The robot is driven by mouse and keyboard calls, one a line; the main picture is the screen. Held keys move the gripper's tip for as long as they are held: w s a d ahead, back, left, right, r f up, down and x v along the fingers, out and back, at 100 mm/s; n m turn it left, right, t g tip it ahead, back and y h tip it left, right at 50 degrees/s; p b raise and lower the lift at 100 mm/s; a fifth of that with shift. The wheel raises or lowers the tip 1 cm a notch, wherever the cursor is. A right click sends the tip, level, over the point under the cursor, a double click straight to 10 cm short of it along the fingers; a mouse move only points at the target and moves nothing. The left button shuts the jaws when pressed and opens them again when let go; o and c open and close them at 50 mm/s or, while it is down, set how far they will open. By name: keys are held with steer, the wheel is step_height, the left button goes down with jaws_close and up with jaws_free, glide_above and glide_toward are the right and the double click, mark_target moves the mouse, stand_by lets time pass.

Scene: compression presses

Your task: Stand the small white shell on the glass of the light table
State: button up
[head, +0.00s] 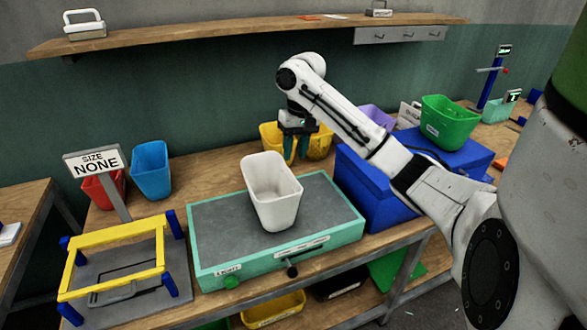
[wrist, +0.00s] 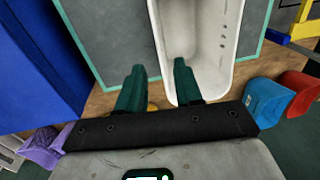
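The small white shell (head: 272,190) is an open, tapered bin standing upright on the dark glass of the light table (head: 215,230), which has a teal frame with a "LIGHT" label. In the wrist view the shell (wrist: 200,40) shows its open inside, with small holes in one wall. My gripper (head: 296,148) hangs behind and above the shell's far side, in front of yellow bins. Its two green fingers (wrist: 158,85) are apart with nothing between them. The right finger overlaps the shell's edge in the wrist view; I cannot tell whether they touch.
A yellow frame on blue posts (head: 115,258) stands left, by a "SIZE NONE" sign (head: 95,162). Red (head: 103,188) and blue (head: 151,168) bins are behind it. A blue box (head: 375,185) stands right of the light table, with a green bin (head: 447,122) beyond.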

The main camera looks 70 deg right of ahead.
steer(key=w+a+f+n+t+y, duration=0.15)
steer(key=w+a+f, duration=0.3)
steer(key=a, duration=0.55)
steer(key=w+a+f+n+t, duration=0.1)
steer(key=w+a+f+n, duration=0.3)
steer(key=a, duration=0.6)
steer(key=w+a+f+t+y, duration=0.1)
steer(key=w+a+f, duration=0.3)
steer(key=a, duration=0.6)
steer(key=s+a+f+n+g, duration=0.1)
steer(key=s+a+f+g, duration=0.1)
steer(key=s+a+f, duration=0.75)
steer(key=s+d+f+n+g+h, duration=0.1)
steer(key=s+f+n+h, duration=0.1)
steer(key=s, duration=1.3)
steer(key=shift+d+n+h, duration=0.2)
steer(key=shift+n+h, duration=0.15)
steer(key=shift+h, duration=0.4)
steer(key=shift+f+g, duration=0.1)
steer(key=shift+g, duration=0.15)
